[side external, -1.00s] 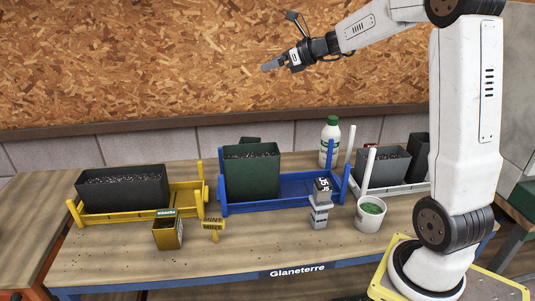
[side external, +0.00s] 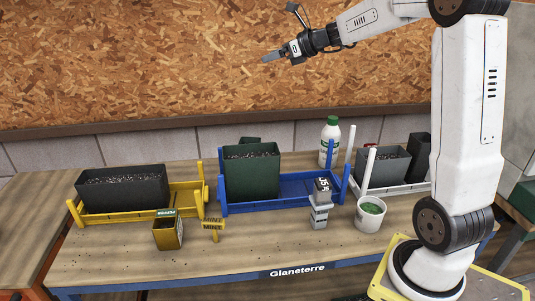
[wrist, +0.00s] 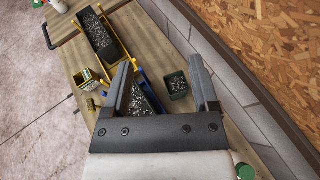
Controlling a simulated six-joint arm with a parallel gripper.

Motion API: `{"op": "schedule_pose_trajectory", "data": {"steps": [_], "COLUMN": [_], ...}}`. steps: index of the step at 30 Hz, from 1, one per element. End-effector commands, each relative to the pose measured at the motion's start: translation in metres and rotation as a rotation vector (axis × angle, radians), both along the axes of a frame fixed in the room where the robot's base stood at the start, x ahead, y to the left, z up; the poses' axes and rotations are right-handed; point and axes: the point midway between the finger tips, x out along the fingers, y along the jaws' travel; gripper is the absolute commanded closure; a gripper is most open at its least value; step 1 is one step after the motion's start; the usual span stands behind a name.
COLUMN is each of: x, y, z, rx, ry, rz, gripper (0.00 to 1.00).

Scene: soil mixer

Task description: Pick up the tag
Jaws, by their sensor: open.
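A small yellow T-shaped piece with dark markings, which looks like the tag (side external: 213,225), stands on the front of the bench, just right of a yellow box (side external: 167,233). In the wrist view a small yellow piece, probably the same tag (wrist: 91,104), shows below the box (wrist: 88,78). My gripper (side external: 270,58) is high above the bench in front of the chipboard wall, far from the tag. In the wrist view its two fingers (wrist: 160,68) are spread apart with nothing between them.
A yellow rack with a dark planter (side external: 122,188) stands left, and a blue rack (side external: 283,187) with a green pot (side external: 251,172) stands in the middle. A grey block with a label (side external: 320,205) and a white cup (side external: 371,213) are right of the tag. The bench's front strip is mostly clear.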

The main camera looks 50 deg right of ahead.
Motion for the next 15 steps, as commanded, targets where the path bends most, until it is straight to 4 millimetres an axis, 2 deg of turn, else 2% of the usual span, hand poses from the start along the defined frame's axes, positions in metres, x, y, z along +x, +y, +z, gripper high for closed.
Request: {"op": "schedule_pose_trajectory", "data": {"steps": [1,5,15], "x": [0.000,0.000,-0.014], "y": [0.000,0.000,0.000], "z": [0.011,0.032,0.001], "rx": [-0.004,-0.010,-0.318], "ry": [-0.005,0.002,0.150], "rz": [0.001,0.001,0.002], "gripper": [0.24,0.24,0.24]}}
